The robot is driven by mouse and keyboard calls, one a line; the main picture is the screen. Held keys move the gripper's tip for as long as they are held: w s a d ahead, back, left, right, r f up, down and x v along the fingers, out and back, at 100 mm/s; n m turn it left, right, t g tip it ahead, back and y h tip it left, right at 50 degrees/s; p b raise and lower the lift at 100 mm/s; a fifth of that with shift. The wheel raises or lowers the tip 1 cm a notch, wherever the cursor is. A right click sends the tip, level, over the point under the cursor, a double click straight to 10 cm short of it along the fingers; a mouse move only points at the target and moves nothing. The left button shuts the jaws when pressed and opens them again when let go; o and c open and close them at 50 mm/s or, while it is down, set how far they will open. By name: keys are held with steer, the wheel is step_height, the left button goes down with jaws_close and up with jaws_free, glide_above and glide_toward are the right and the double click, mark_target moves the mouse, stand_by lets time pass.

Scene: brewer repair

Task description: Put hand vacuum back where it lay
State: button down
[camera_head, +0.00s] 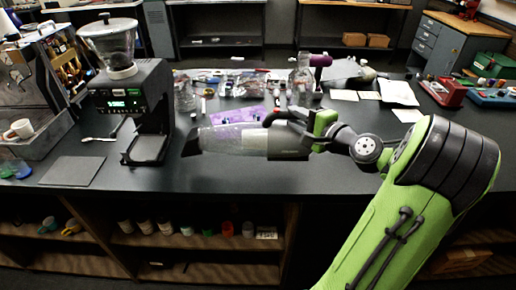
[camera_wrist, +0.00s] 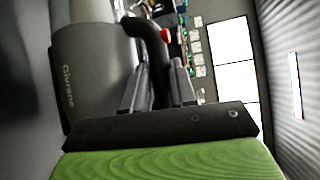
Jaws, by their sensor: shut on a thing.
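The hand vacuum (camera_head: 232,140) is a dark grey body with a clear, greyish nozzle part pointing left in the head view. It is held roughly level over the front part of the dark bench; I cannot tell whether it touches the top. My gripper (camera_head: 300,120) is at its right end, shut on its handle. In the wrist view the vacuum's dark body (camera_wrist: 92,75) fills the left side, and my gripper's two fingers (camera_wrist: 158,85) close around the black curved handle (camera_wrist: 157,42). The spot under the vacuum is partly hidden by it.
A brewer (camera_head: 130,105) with a clear hopper stands at left, beside a grey mat (camera_head: 73,171). A purple cloth (camera_head: 236,115), a glass bottle (camera_head: 303,70) and small clutter lie behind the vacuum. White papers (camera_head: 398,92) lie at right. The bench front edge is near.

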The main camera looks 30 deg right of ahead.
mark_target(295, 146)
step_height(295, 146, down, 9)
steer(key=b, duration=0.3)
steer(key=shift+s+r, duration=0.1)
steer(key=shift+r, duration=0.2)
steer(key=c, duration=1.3)
jaws_free()
steer(key=shift+f, duration=0.25)
steer(key=shift+c, duration=0.2)
steer(key=o, duration=0.4)
steer(key=shift+s, duration=0.1)
